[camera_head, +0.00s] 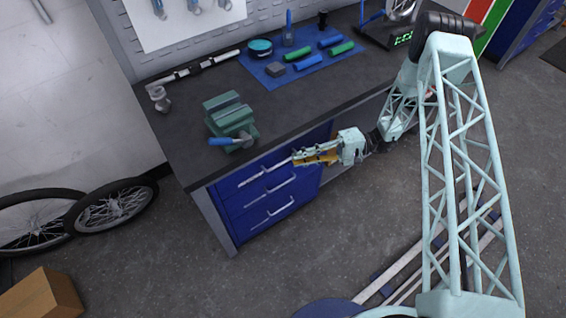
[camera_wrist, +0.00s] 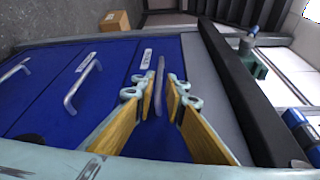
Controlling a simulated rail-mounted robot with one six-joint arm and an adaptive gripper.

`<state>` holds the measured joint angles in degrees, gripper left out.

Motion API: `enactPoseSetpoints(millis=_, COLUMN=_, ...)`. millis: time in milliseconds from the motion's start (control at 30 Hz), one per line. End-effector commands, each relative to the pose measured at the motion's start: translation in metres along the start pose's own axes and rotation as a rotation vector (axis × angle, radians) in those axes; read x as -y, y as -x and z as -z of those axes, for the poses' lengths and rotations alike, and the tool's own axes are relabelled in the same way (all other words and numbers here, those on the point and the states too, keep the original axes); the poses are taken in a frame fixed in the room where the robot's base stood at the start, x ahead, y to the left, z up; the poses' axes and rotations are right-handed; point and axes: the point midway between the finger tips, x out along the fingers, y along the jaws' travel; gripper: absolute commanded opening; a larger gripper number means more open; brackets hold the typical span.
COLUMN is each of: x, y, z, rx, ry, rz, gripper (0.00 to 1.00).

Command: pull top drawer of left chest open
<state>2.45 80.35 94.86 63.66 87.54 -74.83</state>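The left chest (camera_head: 228,206) is blue, with several drawers, under the workbench's left end. Its top drawer (camera_wrist: 165,50) looks shut. That drawer's grey bar handle (camera_wrist: 160,76) shows between my fingers in the wrist view, and also in the head view (camera_head: 262,176). My gripper (camera_wrist: 157,88) is open, with yellow-brown pads on both sides of the handle's line. In the head view my gripper (camera_head: 298,157) is at the handle's right end. I cannot tell whether the fingers touch the handle or how far they reach past it.
The dark benchtop (camera_head: 190,103) overhangs the chest just above my gripper. A green vise (camera_head: 230,118) with a blue-handled tool stands on it. Lower drawer handles (camera_wrist: 83,83) stick out beside my gripper. Wheels (camera_head: 112,204) and a cardboard box (camera_head: 42,295) are at left. Floor before the chest is clear.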

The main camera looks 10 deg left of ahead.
Motion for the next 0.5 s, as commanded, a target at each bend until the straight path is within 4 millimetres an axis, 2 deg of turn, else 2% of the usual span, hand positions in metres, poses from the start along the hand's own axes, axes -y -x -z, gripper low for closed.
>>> enactPoseSetpoints(millis=300, x=0.000, y=-0.040, z=-0.001, rx=0.002, ry=-0.001, rz=0.000, gripper=0.12)
enactPoseSetpoints(millis=500, x=0.000, y=-0.057, z=0.000, rx=0.000, ry=-0.001, rz=0.000, gripper=0.12)
